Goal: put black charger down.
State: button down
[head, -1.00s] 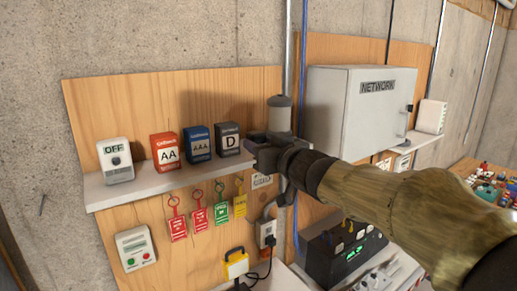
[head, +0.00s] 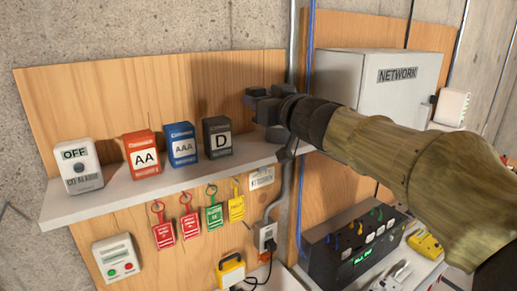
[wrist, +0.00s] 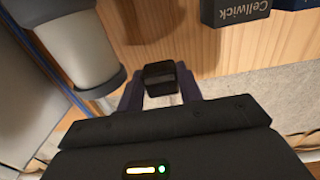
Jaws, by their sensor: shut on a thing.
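The black charger (wrist: 160,78) is a small dark block between the two purple fingers of my gripper (wrist: 160,92) in the wrist view, and the gripper is shut on it. In the head view my gripper (head: 260,98) is at the wood backboard, above the right end of the white shelf (head: 120,197) and right of the black D battery box (head: 217,138). The charger is hard to tell from the dark fingers there. It looks raised off the shelf. My arm hides part of the shelf's right end.
Red AA (head: 142,154) and blue AAA (head: 182,145) boxes and a white alarm (head: 79,167) stand left along the shelf. Coloured tags (head: 214,216) hang below. A NETWORK cabinet (head: 380,85) is behind my arm. A grey cylinder (wrist: 75,45) is close by in the wrist view.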

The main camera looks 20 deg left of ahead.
jog(key=s+f, duration=0.1)
jog(key=b, duration=0.2)
send_over(259, 152)
notch_tip(259, 152, down, 5)
jog(key=shift+s+f, duration=0.1)
jog(key=shift+f+b, duration=0.45)
jog(key=shift+f, duration=1.4)
jog(key=shift+f, duration=0.4)
jog(key=shift+f+b, duration=0.2)
jog(key=shift+b, duration=0.25)
